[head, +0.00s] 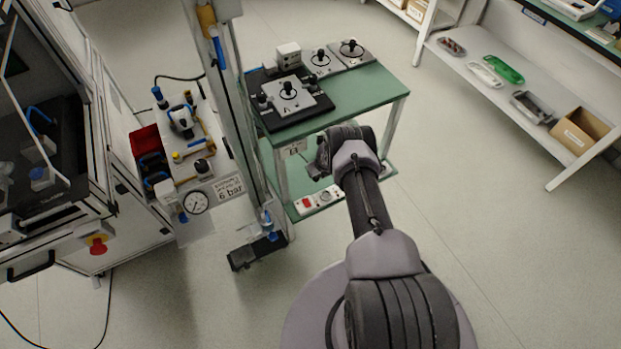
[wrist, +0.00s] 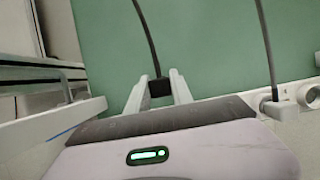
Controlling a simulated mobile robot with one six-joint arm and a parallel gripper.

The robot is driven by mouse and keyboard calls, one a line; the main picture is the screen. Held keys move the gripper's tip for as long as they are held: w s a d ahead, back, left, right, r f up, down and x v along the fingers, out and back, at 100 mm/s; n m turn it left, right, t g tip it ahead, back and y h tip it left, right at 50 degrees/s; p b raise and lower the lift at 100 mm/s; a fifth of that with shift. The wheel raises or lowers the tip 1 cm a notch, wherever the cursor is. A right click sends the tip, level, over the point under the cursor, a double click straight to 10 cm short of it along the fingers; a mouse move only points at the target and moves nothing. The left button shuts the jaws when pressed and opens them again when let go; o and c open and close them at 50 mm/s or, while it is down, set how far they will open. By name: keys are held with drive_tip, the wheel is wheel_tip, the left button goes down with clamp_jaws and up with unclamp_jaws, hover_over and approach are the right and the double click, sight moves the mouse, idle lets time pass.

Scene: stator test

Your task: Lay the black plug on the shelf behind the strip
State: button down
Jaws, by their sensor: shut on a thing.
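My gripper (wrist: 158,84) is shut on the black plug (wrist: 159,89) in the wrist view, with one pale finger on each side. A dark cable (wrist: 147,38) runs up from the plug. Behind it is the green shelf (wrist: 205,50); I cannot tell whether the plug touches it. The pale strip (wrist: 291,108) is partly in view at the right, with a grey plug and cable in it. In the head view the strip (head: 318,201), with a red switch, lies on the lower shelf (head: 299,217) of the green table. My arm hides the fingers and black plug there.
The table's green top (head: 375,92) above carries a black plate and several grey blocks with black knobs. A metal upright (head: 243,120) stands close on the left, beside a pressure gauge (head: 196,202). Open floor lies to the right, before a grey rack (head: 470,68).

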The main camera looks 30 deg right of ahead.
drive_tip(key=shift+w+f+b, duration=0.35)
drive_tip(key=shift+w+f, duration=0.15)
drive_tip(key=shift+w, duration=0.05)
drive_tip(key=w+f+b, duration=0.1)
drive_tip(key=w+b, duration=0.1)
drive_tip(key=w+f+b, duration=0.1)
drive_tip(key=b, duration=0.1)
drive_tip(key=shift+w+f+b, duration=0.2)
drive_tip(key=shift+w+b, duration=0.15)
drive_tip(key=shift+b, duration=0.05)
drive_tip(key=shift+r, duration=0.25)
drive_tip(key=shift+f, duration=0.15)
drive_tip(key=c, duration=1.1)
unclamp_jaws()
